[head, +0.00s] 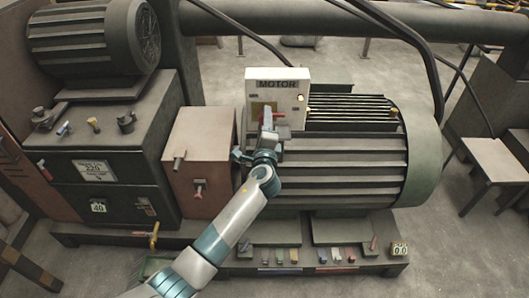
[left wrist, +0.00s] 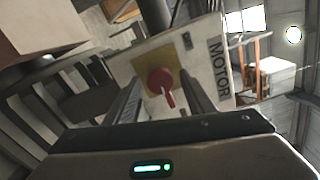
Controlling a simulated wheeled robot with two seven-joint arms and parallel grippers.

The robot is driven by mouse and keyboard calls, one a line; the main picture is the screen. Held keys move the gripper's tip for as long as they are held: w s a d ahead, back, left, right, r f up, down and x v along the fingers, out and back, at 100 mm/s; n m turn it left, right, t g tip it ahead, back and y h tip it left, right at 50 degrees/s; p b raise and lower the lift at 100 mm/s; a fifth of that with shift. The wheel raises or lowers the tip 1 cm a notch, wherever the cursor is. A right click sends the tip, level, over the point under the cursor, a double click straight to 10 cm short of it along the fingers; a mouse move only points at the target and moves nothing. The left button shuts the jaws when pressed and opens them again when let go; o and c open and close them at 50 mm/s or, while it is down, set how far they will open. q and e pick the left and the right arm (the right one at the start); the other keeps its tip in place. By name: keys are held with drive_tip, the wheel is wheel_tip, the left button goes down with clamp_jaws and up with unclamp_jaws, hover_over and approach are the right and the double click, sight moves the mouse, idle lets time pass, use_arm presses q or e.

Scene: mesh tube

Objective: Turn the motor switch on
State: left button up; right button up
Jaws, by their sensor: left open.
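The motor switch is a red rotary knob on a yellow plate, seen in the left wrist view (left wrist: 161,82). It sits on a white control box (head: 290,88) labelled MOTOR, mounted on the large motor. My left gripper (head: 267,120) is in front of the box, and in the left wrist view its fingers (left wrist: 160,95) are apart, one on each side of the knob. I cannot tell whether they touch the knob. In the head view my gripper and wrist largely hide the knob. My right gripper is not in view.
The ribbed motor (head: 350,160) spreads behind and below the box. A brown box (head: 200,160) with small valves stands left, beside a dark cabinet (head: 110,155) with dials. Black cables (head: 425,60) hang at the right. Small coloured levers (head: 293,256) line the base.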

use_arm(q)
drive_tip(key=s+b, duration=0.3)
drive_tip(key=s, duration=1.3)
drive_tip(key=shift+b, duration=0.3)
